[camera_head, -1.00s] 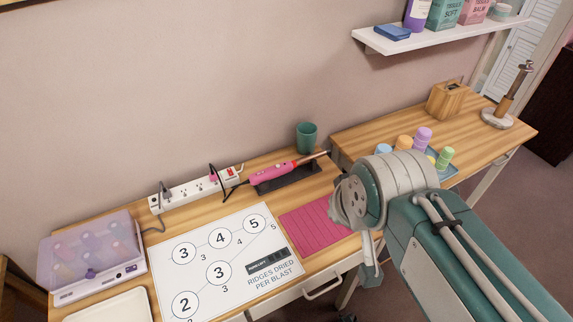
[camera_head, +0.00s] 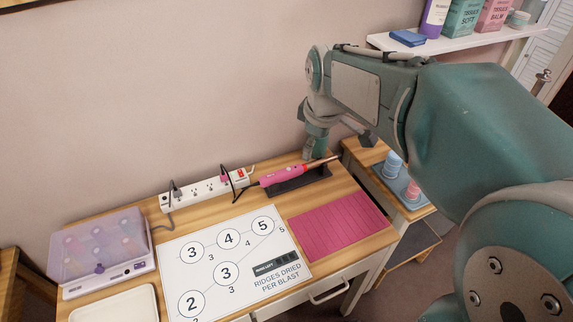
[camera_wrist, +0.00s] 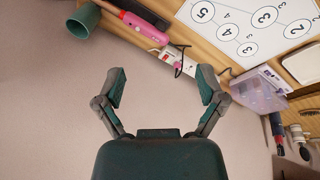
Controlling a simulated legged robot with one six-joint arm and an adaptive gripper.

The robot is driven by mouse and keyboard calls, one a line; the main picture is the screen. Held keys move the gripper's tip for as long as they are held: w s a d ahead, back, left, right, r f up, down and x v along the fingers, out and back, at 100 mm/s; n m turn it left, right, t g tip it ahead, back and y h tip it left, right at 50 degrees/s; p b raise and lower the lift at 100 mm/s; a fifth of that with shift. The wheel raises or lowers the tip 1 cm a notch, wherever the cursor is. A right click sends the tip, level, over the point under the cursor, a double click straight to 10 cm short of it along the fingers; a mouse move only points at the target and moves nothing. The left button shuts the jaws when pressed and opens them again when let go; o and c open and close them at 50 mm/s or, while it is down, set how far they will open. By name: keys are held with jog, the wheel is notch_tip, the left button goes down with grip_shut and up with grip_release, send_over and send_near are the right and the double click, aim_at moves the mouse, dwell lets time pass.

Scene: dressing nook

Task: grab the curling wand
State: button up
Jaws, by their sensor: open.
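The curling wand (camera_head: 283,177) has a pink handle, an orange band and a metal barrel. It lies on a dark stand (camera_head: 305,182) at the back of the desk, barrel to the right. In the wrist view the wand (camera_wrist: 143,27) shows near the top, with its barrel cut off by the frame. My gripper (camera_wrist: 162,80) is open and empty, its fingers spread, apart from the wand. Wall fills most of the wrist view below and between the fingers. In the head view my arm reaches above the wand's barrel end, and the gripper is hard to make out there.
A green cup (camera_wrist: 83,20) stands beside the wand's barrel end. A power strip (camera_head: 205,188) with plugs and a dark cable lies to the left. A pink mat (camera_head: 340,226) and a numbered sheet (camera_head: 235,262) lie in front. A shelf (camera_head: 460,40) hangs at right.

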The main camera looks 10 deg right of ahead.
jog(key=w+f+n+g, duration=0.2)
jog(key=w+f+n, duration=0.4)
jog(key=w, duration=0.4)
jog(key=n+g, duration=0.1)
jog(key=n, duration=0.4)
send_near(288, 169)
jog(key=shift+w+d+f, duration=0.1)
jog(key=shift+d+f, duration=0.15)
jog(key=shift+f, duration=0.25)
jog(key=f, duration=1)
jog(key=shift+a, duration=0.2)
grip_shut()
